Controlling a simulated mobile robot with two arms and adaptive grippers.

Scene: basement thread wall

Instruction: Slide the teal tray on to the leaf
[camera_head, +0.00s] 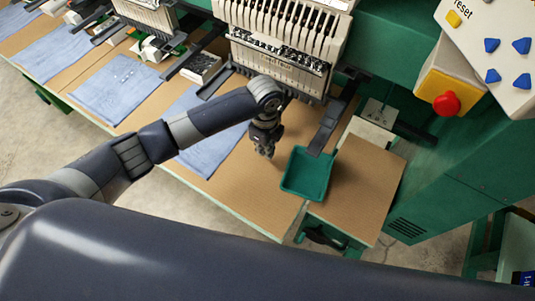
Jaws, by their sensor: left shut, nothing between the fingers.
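The teal tray (306,175) lies across the seam between the long brown table (238,200) and the leaf (362,185), a separate brown board at the right. Most of the tray's left part is near the seam, and its far right corner is by a dark machine arm. My left gripper (268,154) points down just left of the tray, with its fingers shut and empty. A small gap seems to show between it and the tray; whether they touch I cannot tell. My right gripper is out of view.
Embroidery heads (283,45) stand along the back. Blue cloths (205,130) lie on the table to the left. A control box with a red button (446,104) hangs at the upper right. A green bracket (325,237) sits under the leaf's near edge. The leaf's right part is clear.

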